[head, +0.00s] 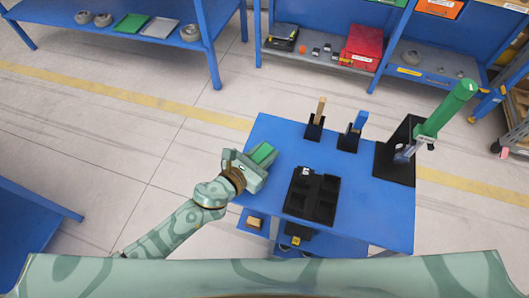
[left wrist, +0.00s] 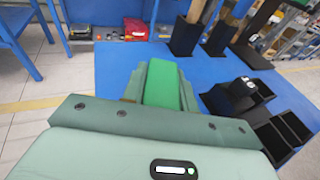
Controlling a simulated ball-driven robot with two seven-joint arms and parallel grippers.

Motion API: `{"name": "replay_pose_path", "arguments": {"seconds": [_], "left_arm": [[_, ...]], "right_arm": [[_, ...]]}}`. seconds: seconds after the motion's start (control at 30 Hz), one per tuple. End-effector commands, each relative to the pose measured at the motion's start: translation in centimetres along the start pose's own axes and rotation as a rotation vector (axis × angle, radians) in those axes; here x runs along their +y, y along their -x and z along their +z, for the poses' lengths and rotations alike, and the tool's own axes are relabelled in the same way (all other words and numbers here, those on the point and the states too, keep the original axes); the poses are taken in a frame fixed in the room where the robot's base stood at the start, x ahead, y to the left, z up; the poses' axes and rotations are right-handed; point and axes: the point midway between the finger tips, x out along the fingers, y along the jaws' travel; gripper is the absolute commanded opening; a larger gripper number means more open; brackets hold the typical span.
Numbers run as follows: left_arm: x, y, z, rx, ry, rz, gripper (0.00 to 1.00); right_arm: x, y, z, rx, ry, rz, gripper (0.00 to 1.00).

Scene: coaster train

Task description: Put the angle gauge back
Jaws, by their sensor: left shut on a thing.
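My left gripper (head: 262,157) is shut on a bright green block (head: 264,152) at the left edge of the blue table. In the left wrist view the green block (left wrist: 163,86) sits between the fingers; I cannot tell from its visible face whether it is the angle gauge. A black tray with compartments (head: 325,198) lies on the table to the right of the gripper. A small black piece with a white mark (head: 305,171) is at the tray's far left corner; it also shows in the left wrist view (left wrist: 243,86). My right gripper is out of view.
Two black holders stand at the table's back, one with a tan tool (head: 320,108), one with a blue tool (head: 359,121). A tall green tool (head: 446,108) leans in a black stand (head: 396,165) at right. The blue table (head: 270,128) is clear behind the tray.

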Motion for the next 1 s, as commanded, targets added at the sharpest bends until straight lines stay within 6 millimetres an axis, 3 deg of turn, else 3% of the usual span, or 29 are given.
{"name": "replay_pose_path", "arguments": {"seconds": [0.17,0.2,0.27,0.63,1.0], "left_arm": [[0.0,-0.1,-0.5,0.000,-0.001,0.000,0.03],[0.0,0.0,-0.4,0.001,-0.001,0.000,0.37],[0.0,0.0,-0.3,0.001,-0.001,0.000,0.51],[0.0,0.3,0.3,0.001,-0.001,0.001,0.51],[0.0,8.4,-0.1,0.004,0.000,0.000,0.51]], "right_arm": [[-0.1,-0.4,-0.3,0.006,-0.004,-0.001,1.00],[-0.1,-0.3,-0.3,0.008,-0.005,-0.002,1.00],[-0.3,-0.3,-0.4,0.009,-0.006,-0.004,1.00],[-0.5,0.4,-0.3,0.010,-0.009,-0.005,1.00],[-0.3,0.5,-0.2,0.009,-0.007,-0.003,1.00]]}}
